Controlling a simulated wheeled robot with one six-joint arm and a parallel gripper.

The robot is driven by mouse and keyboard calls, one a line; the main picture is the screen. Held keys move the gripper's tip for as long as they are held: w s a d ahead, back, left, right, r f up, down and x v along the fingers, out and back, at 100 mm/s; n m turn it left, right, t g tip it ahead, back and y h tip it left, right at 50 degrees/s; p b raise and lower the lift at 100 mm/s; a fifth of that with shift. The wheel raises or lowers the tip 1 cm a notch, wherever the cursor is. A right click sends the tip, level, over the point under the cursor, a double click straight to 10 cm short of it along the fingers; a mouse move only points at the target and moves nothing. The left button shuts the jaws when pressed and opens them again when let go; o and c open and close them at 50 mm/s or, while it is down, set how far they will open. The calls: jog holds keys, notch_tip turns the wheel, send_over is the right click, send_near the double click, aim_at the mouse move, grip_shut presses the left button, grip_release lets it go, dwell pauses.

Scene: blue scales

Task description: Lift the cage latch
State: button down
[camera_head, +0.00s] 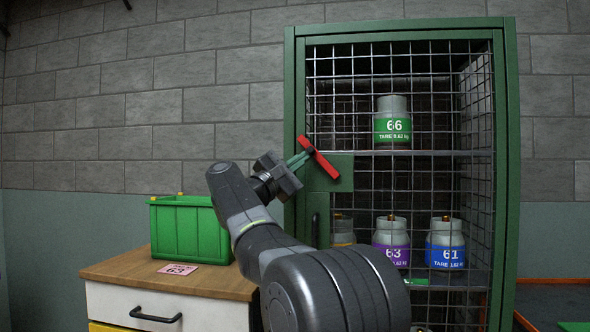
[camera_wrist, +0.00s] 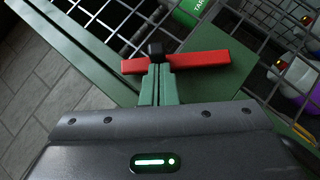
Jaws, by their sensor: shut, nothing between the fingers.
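The latch is a red bar (camera_head: 320,159) on a green plate (camera_head: 342,184) at the left side of the cage door; in the head view it slants from upper left to lower right. In the wrist view the red bar (camera_wrist: 203,61) lies across the picture with a dark knob (camera_wrist: 155,50) near its middle. My gripper (camera_head: 300,160) is at the latch from the left. Its green fingers (camera_wrist: 155,80) are together with nothing between them, and their tips end at the bar's near edge. I cannot tell whether they touch it.
The green-framed mesh cage (camera_head: 510,150) holds a gas cylinder marked 66 (camera_head: 393,128) on the upper shelf and others below, including 63 (camera_head: 391,242) and 61 (camera_head: 445,244). A green crate (camera_head: 180,230) and a pink card (camera_head: 178,268) are on the wooden cabinet top (camera_head: 130,268).

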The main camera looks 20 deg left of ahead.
jog(key=shift+d+r+m+g+h, duration=0.1)
jog(key=shift+r+m+g+h, duration=0.2)
jog(key=shift+m+g, duration=0.15)
dwell(0.4)
